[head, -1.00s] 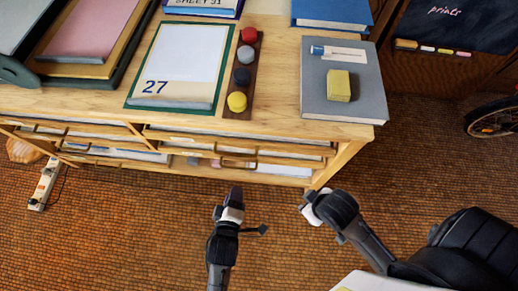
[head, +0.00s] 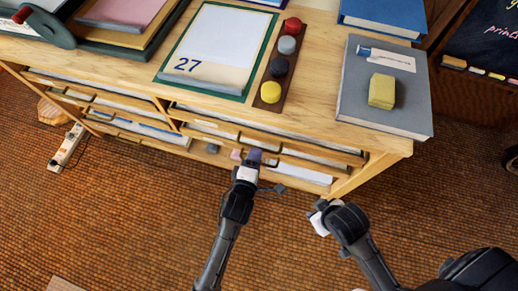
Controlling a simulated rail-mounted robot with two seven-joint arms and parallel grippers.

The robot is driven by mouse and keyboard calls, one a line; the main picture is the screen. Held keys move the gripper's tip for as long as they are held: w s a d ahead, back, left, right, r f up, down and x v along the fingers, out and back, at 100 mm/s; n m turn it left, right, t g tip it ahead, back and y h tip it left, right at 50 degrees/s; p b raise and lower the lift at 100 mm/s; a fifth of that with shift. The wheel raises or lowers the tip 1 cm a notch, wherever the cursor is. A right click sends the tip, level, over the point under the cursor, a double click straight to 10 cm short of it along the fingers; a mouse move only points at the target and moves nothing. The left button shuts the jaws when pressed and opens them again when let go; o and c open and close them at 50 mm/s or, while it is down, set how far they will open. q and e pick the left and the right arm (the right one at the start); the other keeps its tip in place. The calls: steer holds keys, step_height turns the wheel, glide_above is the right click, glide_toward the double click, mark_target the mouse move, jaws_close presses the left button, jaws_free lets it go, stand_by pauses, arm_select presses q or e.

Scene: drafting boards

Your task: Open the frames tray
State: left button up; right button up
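The wooden cabinet (head: 385,150) has shallow trays with bar handles under its top, in a left and a right column. Papers show inside them. I cannot read any label, so I cannot tell which is the frames tray. My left gripper (head: 254,157) is at the front of the right column's trays (head: 325,158), close to a handle there. It covers part of the front, and contact and finger opening cannot be made out. My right gripper (head: 318,218) is lower right, in front of the cabinet and apart from it. Its fingers are not clear.
On top are a board marked 27 (head: 212,42), a strip of coloured knobs (head: 278,67), a grey book (head: 350,105) with a yellow block (head: 382,91), and a blue book (head: 385,15). A power strip (head: 66,147) lies on the floor at left.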

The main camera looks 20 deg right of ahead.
arm_select(q)
steer(key=b+x, duration=0.1)
steer(key=x, duration=0.2)
steer(key=shift+w+d+f, duration=0.1)
steer(key=shift+w+d, duration=0.05)
steer(key=shift+w, duration=0.15)
steer(key=shift+w+d+b, duration=0.15)
steer(key=shift+d+b, duration=0.1)
steer(key=shift+b, duration=0.1)
jaws_close()
